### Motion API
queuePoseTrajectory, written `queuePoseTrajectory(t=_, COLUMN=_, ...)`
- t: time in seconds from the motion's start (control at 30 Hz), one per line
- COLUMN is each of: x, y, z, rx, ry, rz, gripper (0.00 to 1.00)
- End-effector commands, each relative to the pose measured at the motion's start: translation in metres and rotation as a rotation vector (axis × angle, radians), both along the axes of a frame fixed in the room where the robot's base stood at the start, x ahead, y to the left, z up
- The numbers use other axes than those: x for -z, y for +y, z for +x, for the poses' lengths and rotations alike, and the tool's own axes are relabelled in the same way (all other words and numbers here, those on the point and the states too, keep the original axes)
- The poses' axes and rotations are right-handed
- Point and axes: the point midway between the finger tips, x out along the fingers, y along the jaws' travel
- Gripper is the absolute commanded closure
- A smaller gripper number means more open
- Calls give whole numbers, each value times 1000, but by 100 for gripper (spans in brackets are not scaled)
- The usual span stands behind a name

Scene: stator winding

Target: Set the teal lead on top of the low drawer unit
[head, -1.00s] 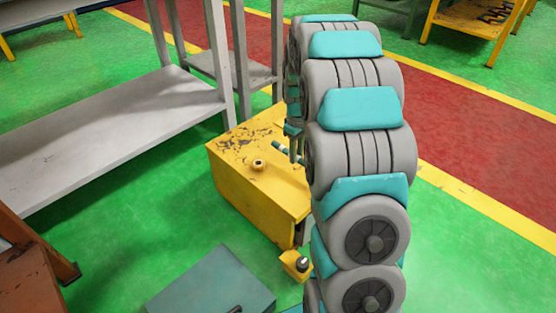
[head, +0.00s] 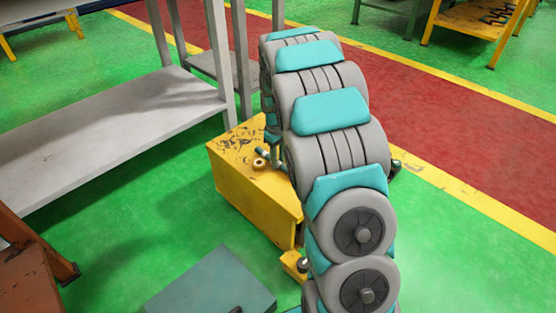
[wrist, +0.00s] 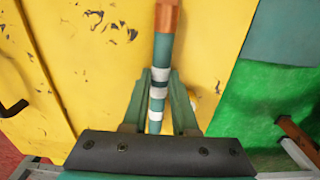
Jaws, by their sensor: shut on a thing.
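The teal lead (wrist: 163,50) has white bands and a copper-coloured end. My gripper (wrist: 157,92) is shut on it in the wrist view, with the copper end pointing to the top of the picture. The worn yellow low drawer unit (head: 236,165) stands on the floor in the head view. Its yellow surface (wrist: 60,70) lies behind the lead in the wrist view. My gripper is over the unit in the head view, partly hidden by my arm. I cannot tell whether the lead touches the top.
A dark teal slab (head: 212,285) lies in front, and a small yellow block (head: 294,265) is by the unit's near corner. A grey shelf (head: 110,135) stands left; green floor is open between.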

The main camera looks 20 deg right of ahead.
Motion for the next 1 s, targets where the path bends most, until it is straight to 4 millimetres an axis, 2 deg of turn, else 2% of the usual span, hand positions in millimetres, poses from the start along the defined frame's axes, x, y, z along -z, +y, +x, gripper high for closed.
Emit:
queuePoseTrajectory(t=0.13, x=3, y=0, z=0, rx=0, ry=1, rz=1, gripper=100)
queuePoseTrajectory(t=0.17, x=3, y=0, z=0, rx=0, ry=1, rz=1, gripper=70)
queuePoseTrajectory(t=0.4, x=3, y=0, z=0, rx=0, ry=1, rz=1, gripper=44)
queuePoseTrajectory(t=0.73, x=-2, y=0, z=0, rx=0, ry=0, rz=-1, gripper=44)
queuePoseTrajectory(t=0.87, x=-18, y=0, z=0, rx=0, ry=-1, rz=-1, gripper=44)
queuePoseTrajectory(t=1.0, x=-46, y=0, z=0, rx=0, ry=-1, rz=-1, gripper=44)
